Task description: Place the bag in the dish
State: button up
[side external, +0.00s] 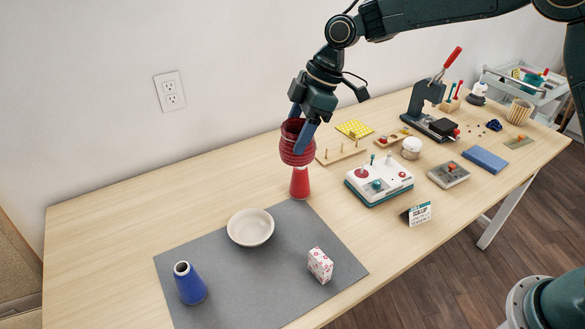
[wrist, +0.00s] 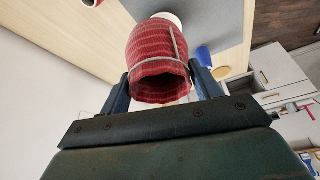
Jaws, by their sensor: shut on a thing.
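The bag (side external: 297,153) is a dark red, ribbed, woven pouch with an open mouth at its top. My gripper (side external: 301,132) is shut on it, with a finger on either side near the rim. In the wrist view, the bag (wrist: 157,48) fills the middle, with a pale cord around it and its mouth towards the camera. The dish (side external: 250,228) is a round cream bowl on the grey mat, looking empty. The bag is up in the air, apart from the dish, to its right and farther back. In the wrist view, the bag hides most of the dish (wrist: 172,18).
A white control box (side external: 379,181) and a peg board (side external: 342,151) are to the right. The table's left is clear.

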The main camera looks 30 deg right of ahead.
jog(key=w+a+f+n+g, duration=0.1)
jog(key=w+a+n, duration=0.2)
jog(key=a, duration=0.8)
jog(key=shift+a+n, duration=0.15)
jog(key=shift+n, duration=0.15)
jog(key=shift+f, duration=0.2)
send_over(252, 233)
notch_tip(252, 233, down, 20)
jog(key=shift+w+r, duration=0.1)
jog(key=shift+r, duration=0.05)
dwell(0.3)
jog(key=o, duration=1)
